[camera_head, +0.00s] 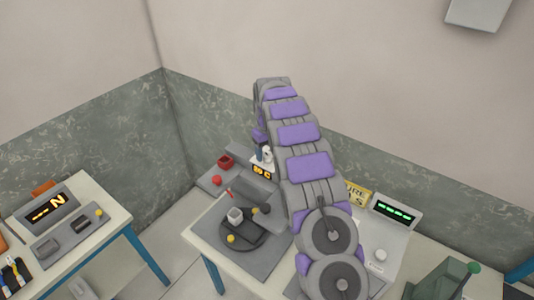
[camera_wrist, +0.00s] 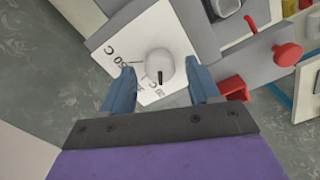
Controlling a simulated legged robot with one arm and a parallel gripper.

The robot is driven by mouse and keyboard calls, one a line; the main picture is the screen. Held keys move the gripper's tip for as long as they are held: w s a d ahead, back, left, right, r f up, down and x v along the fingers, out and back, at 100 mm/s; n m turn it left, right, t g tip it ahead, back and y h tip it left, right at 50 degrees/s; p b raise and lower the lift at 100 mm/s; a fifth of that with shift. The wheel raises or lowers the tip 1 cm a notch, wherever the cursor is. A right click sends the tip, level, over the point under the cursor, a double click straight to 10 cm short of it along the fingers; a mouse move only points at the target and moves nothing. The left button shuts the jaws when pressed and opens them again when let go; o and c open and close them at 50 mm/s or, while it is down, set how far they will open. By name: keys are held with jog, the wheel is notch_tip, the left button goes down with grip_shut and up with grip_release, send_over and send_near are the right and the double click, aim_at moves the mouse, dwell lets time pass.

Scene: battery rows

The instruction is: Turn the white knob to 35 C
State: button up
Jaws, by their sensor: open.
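The white knob (camera_wrist: 160,68) sits on a white panel (camera_wrist: 143,30) in the wrist view. A short black mark on the knob points toward the bottom of the picture. Black numbers and C letters are printed on the panel around it, turned in the picture; some are partly hidden by the left finger and too small to read surely. My gripper (camera_wrist: 160,73) is open, with one blue finger on each side of the knob and gaps visible between. In the head view my gripper (camera_head: 263,154) is small, above a device with an orange display (camera_head: 262,171).
A red knob (camera_wrist: 288,54) and a red open box (camera_wrist: 234,88) lie right of the panel. A separate table (camera_head: 110,214) is at left.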

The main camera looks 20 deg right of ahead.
jog(key=shift+f, duration=0.4)
jog(key=c, duration=1)
jog(key=shift+c, duration=0.2)
jog(key=shift+r+m, duration=0.1)
jog(key=shift+m, duration=0.2)
jog(key=m+p, duration=0.1)
jog(key=m, duration=0.3)
jog(key=shift+m+p, duration=0.35)
jog(key=shift+m, duration=1.75)
